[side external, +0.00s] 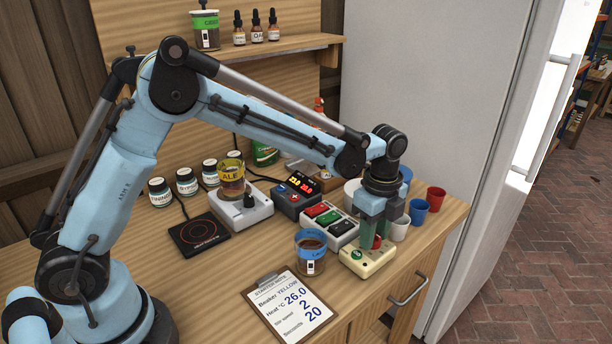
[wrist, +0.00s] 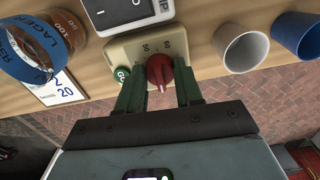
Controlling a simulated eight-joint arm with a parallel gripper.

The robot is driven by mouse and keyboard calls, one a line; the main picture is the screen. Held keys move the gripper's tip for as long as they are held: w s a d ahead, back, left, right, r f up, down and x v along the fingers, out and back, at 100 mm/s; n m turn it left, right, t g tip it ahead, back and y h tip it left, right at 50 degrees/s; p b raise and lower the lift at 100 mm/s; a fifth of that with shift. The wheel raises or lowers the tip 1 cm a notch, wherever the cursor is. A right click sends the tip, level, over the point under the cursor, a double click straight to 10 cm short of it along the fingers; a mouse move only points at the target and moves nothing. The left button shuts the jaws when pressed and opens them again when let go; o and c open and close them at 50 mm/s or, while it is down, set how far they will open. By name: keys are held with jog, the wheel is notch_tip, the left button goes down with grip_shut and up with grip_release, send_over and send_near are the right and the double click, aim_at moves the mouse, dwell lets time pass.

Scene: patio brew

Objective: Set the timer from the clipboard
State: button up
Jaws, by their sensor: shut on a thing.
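The clipboard (side external: 290,307) lies at the counter's front edge; its note reads Beaker YELLOW, Heat 26.0, a line with 2, and Seconds 20. The timer, a cream box (side external: 352,264), sits to its right. In the wrist view the timer (wrist: 120,48) shows a red knob (wrist: 158,66) with a white pointer mark, dial numbers and a green GO button (wrist: 121,74). My gripper (side external: 372,240) reaches down over the timer. In the wrist view its dark green fingers (wrist: 160,92) are on either side of the knob and shut on it. The finger tips partly hide the dial.
A blue-banded lager beaker (side external: 310,262) stands left of the timer. A box with red, green and black switches (side external: 343,232) is just behind. White (side external: 399,230), blue (side external: 418,213) and red (side external: 435,199) cups stand right. A yellow ALE beaker (side external: 231,185) sits on a white device (side external: 228,209).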

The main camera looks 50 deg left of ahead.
jog(key=shift+m, duration=0.6)
